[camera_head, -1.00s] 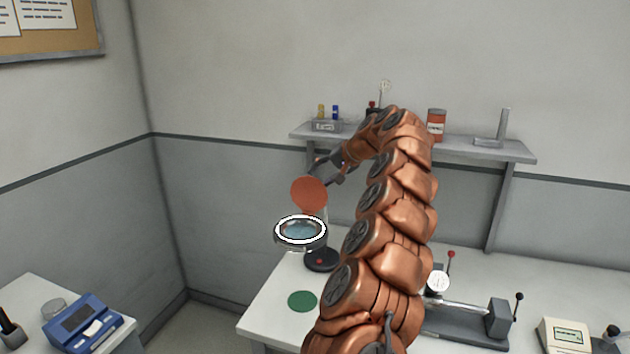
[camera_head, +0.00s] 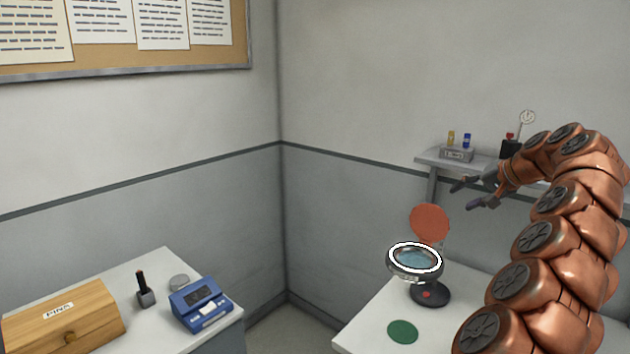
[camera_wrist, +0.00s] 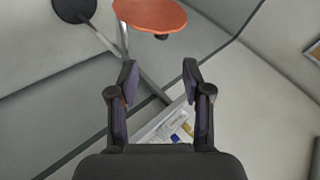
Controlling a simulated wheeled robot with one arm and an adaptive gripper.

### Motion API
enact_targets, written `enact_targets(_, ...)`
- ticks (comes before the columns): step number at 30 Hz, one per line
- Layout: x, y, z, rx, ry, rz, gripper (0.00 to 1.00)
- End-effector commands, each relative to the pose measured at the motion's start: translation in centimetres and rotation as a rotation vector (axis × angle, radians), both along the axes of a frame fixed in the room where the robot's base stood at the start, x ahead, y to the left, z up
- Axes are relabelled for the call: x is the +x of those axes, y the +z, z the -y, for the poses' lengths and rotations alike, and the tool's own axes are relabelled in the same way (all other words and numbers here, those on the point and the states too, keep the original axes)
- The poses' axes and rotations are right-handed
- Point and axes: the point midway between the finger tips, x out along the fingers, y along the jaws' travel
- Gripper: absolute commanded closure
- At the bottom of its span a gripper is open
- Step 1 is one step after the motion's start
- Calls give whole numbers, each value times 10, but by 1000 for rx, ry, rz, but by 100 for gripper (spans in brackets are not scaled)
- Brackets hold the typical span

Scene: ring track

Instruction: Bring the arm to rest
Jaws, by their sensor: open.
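My copper-coloured arm (camera_head: 545,245) rises at the right of the head view and bends over at the top toward the left. My gripper (camera_head: 468,194) is at its end, in the air in front of the wall shelf and above the lit magnifier (camera_head: 415,258) with its orange disc (camera_head: 429,223). In the wrist view my gripper (camera_wrist: 158,85) has its two fingers apart with nothing between them. The orange disc also shows at the top of the wrist view (camera_wrist: 150,14), beyond the fingertips.
The shelf (camera_head: 437,161) holds a small box with yellow and blue items (camera_head: 457,153). A green disc (camera_head: 403,331) lies on the right bench (camera_head: 365,335). A left bench (camera_head: 150,340) carries a wooden box (camera_head: 65,322), a blue device (camera_head: 201,305) and a dark stamp-like item (camera_head: 145,290).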

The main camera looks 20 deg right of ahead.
Motion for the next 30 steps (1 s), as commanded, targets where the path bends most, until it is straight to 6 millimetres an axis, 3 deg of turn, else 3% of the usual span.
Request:
enact_targets(5,4,5,-24,4,49,-3,51)
enact_targets(11,9,12,-110,4,212,-40,51)
enact_targets(16,-2,15,-185,-20,350,-85,51)
enact_targets(24,-49,3,-291,-89,546,-181,51)
enact_targets(30,-100,-19,-349,-159,658,-270,51)
